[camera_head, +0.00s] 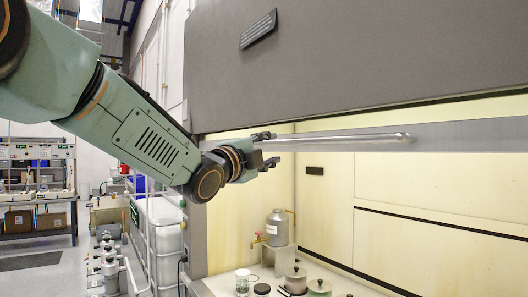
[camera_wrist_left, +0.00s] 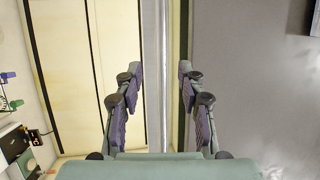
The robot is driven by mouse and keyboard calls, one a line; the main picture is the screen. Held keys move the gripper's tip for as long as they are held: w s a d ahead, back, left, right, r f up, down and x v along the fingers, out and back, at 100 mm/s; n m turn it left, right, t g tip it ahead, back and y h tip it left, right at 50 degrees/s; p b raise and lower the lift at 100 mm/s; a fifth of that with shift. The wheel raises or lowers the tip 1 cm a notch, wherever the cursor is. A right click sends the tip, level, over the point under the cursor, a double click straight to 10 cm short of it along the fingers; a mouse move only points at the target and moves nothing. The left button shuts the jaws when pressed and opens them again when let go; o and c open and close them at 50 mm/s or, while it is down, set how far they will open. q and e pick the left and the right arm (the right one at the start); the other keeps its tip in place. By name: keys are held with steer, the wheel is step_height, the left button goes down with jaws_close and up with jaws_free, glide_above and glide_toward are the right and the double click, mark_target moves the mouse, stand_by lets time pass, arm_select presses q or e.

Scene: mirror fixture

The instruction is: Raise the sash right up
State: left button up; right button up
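The sash's pale grey lower rail (camera_head: 470,132) shows just under the large dark front panel, with the hood opening below it. A long metal handle bar (camera_head: 340,138) runs along the rail. My left gripper (camera_head: 268,149) is at the left end of this bar, one finger above and one below its level. In the left wrist view the fingers are spread wide apart, with the bar (camera_wrist_left: 163,60) running between them and a gap on both sides. The gripper is open and holds nothing. My right gripper is in neither view.
The dark front panel (camera_head: 350,50) carries a small label plate (camera_head: 258,29). Inside the cream-walled hood stand a grey metal vessel (camera_head: 278,228) and several jars (camera_head: 296,280). A white tank (camera_head: 160,240) and railings stand left of the hood.

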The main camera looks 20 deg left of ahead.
arm_select(q)
steer(key=shift+v, duration=0.9)
steer(key=shift+w, duration=0.1)
